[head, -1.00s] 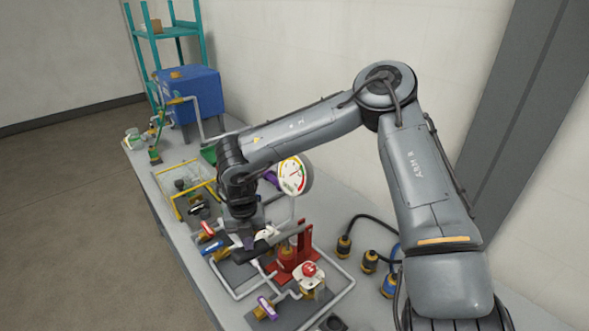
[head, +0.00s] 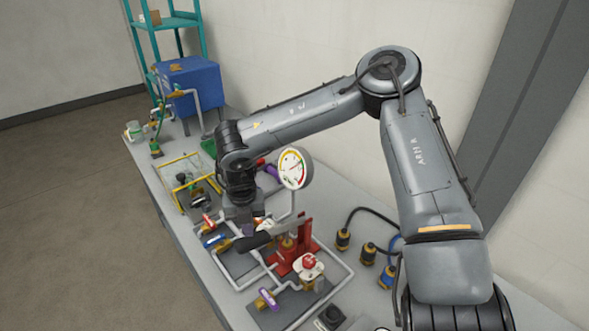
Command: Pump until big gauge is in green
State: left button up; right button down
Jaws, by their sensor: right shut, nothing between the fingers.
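The big gauge (head: 293,169) is a round white dial on a pipe, with coloured arcs at its edge. Its face shows, but the needle is too small to read surely against the green. The red pump (head: 290,258) stands on the bench below it. Its grey lever (head: 288,230) reaches left to a black grip (head: 254,241). My right gripper (head: 241,219) is shut and empty, pointing down just behind the lever near the grip. I cannot tell whether it touches the lever. My left gripper is out of view.
Red, blue and purple (head: 268,298) valve handles sit around the pump among white pipes. A red-topped fitting (head: 308,266) stands in front of it. Black hoses with yellow connectors (head: 343,239) lie right. A blue tank (head: 190,85) stands at the back; a yellow frame (head: 184,183) is left.

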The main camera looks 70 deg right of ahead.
jog(key=shift+f, duration=0.1)
notch_tip(320, 180, down, 4)
jog(key=b, duration=0.3)
jog(key=shift+f+b, duration=0.15)
jog(key=shift+b, duration=0.15)
jog(key=shift+r, duration=0.2)
notch_tip(320, 180, up, 4)
jog(key=p, duration=0.3)
jog(key=shift+r, duration=0.1)
dwell(0.4)
